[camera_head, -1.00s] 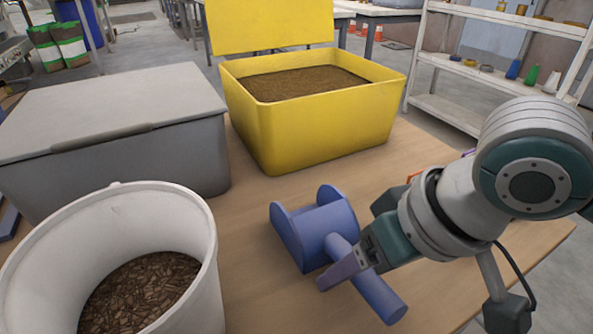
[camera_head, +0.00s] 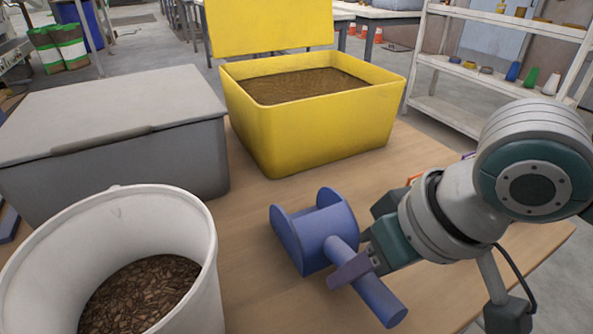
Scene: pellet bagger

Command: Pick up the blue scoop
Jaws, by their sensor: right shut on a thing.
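The blue scoop (camera_head: 304,238) lies on the wooden table, its rounded head toward the yellow bin and its handle (camera_head: 378,299) pointing to the lower right. My right gripper (camera_head: 348,264) reaches in from the right and is shut on the handle just behind the head. One finger shows across the top of the handle; the other is hidden. I cannot tell any gap between the scoop and the table. My left gripper is out of view.
A yellow bin (camera_head: 318,130) of brown pellets with its lid up stands behind the scoop. A closed grey box (camera_head: 120,165) is at left. A white bucket (camera_head: 185,215) of brown pellets is at front left. Clear table (camera_head: 262,300) lies between bucket and scoop.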

